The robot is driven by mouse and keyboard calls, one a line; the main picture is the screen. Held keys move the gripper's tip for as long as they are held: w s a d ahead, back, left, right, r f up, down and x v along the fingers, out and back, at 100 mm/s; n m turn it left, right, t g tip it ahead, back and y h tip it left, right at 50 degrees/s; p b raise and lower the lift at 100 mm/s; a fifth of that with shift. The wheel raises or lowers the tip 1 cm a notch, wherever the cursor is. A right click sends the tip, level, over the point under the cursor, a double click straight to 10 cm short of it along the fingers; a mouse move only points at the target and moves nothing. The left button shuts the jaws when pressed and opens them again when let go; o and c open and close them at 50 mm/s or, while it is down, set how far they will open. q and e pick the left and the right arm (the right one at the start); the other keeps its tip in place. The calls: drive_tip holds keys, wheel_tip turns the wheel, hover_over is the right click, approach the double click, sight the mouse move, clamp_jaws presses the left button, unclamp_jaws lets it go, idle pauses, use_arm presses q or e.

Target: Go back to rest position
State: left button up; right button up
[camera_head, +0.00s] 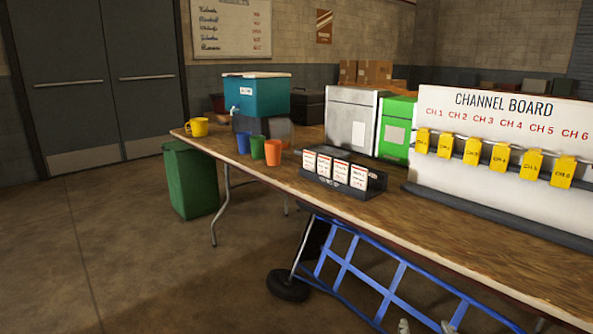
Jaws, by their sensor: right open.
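Only the grey fingertips of my right gripper (426,327) show, at the bottom edge of the head view, right of centre. They are apart, with nothing visible between them. They appear in front of a blue frame below the table. The rest of that gripper is cut off by the picture edge. My left gripper is not in view.
A long wooden table (428,228) carries cups, a teal cooler (257,97), a card holder (340,184) and a channel board (500,152) with several yellow tags. A blue hand truck (385,283) leans below. A green bin (190,180) stands left; the left floor is clear.

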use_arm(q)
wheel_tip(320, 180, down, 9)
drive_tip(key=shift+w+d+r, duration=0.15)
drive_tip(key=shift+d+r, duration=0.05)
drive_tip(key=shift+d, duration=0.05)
use_arm(e)
drive_tip(key=s+f+n+g+y, duration=0.2)
drive_tip(key=s+f+g, duration=0.8)
drive_tip(key=s+f, duration=1.4)
wheel_tip(320, 180, down, 3)
drive_tip(key=shift+d+r+n+g, duration=0.1)
drive_tip(key=shift+d+n+g, duration=0.35)
drive_tip(key=shift+n, duration=0.15)
